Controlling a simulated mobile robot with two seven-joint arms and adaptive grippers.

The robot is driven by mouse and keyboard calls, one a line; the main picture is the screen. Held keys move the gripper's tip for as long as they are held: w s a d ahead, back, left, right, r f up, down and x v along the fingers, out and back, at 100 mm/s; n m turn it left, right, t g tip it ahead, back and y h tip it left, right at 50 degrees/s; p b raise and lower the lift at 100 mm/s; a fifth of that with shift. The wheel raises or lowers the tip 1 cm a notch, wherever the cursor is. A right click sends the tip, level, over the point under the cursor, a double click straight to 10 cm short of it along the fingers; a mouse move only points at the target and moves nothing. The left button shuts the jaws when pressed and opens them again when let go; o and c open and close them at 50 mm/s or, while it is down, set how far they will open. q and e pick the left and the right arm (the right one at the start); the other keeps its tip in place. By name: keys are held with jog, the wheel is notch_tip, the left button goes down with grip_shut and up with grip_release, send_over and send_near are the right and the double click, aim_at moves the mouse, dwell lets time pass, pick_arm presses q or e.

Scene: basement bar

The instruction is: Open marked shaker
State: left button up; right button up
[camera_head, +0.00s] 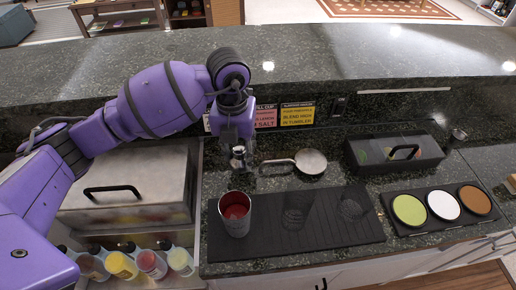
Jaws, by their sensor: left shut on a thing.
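An open metal shaker cup (236,222) stands upright on the black bar mat (330,236), near its left end. Its inside looks red. My left gripper (238,146) is above and behind the cup, pointing down, shut on a small shiny metal piece that looks like the shaker top (238,160). The metal piece is apart from the cup, with a gap between them. The fingertips are small and partly hidden by the gripper body. My right gripper is not in view.
A strainer (310,162) lies behind the mat. A lidded black box (395,152) and a tray of coloured rimmers (443,206) are at the right. Clear glasses (298,210) stand on the mat. Bottles (152,264) line the front left, before a steel lidded bin (130,185).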

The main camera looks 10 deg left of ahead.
aim_at(239, 162)
pick_arm(q)
jog(key=shift+f, duration=1.85)
jog(key=shift+s+f, duration=0.1)
jog(key=o, duration=1.3)
notch_tip(239, 162, up, 12)
jog(key=shift+a+r, duration=0.1)
jog(key=shift+r, duration=0.05)
